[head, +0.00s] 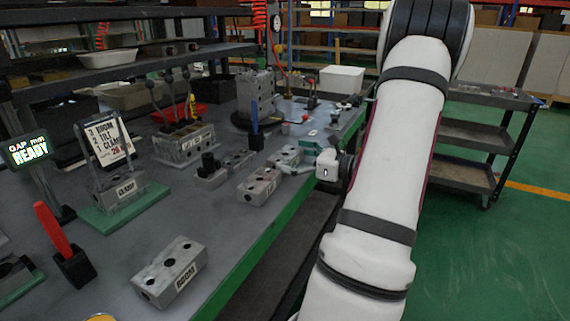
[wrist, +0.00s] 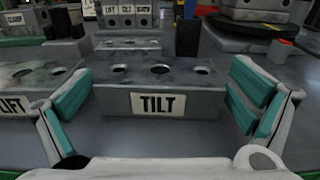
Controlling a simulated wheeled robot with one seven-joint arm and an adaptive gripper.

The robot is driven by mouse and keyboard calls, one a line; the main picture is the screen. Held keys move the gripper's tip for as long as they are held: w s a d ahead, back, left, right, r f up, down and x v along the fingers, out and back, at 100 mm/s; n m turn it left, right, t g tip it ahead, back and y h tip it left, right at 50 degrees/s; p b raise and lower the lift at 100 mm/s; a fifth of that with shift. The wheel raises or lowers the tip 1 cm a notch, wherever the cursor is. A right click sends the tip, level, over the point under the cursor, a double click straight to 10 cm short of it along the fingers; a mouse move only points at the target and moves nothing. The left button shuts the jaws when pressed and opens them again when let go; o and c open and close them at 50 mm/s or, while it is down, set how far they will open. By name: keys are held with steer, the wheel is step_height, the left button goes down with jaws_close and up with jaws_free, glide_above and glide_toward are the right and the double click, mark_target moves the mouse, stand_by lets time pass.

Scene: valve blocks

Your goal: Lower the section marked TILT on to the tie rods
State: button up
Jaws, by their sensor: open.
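The TILT section (wrist: 203,103) is a grey metal block with holes in its top and a white label on its front. It stands on the bench between the spread teal pads of my gripper (wrist: 160,95), with a gap on each side. In the head view my gripper (head: 302,158) is at the bench edge, partly around the TILT block (head: 284,155). The CLAMP section (head: 122,192) sits on a green base (head: 100,217) at the left. Thin upright rods seem to rise from it, but they are hard to tell from the card behind.
The LIFT block (wrist: 40,88) stands close to the left finger, also in the head view (head: 260,186). The BOOM block (head: 168,271) lies nearer. A lever valve block (head: 184,145), a card (head: 109,139) and a READY display (head: 27,149) stand behind. Bench between BOOM and LIFT is clear.

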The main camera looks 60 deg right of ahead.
steer(key=shift+w+f, duration=0.1)
steer(key=shift+w, duration=0.85)
steer(key=c, duration=1.4)
steer(key=shift+o, duration=0.2)
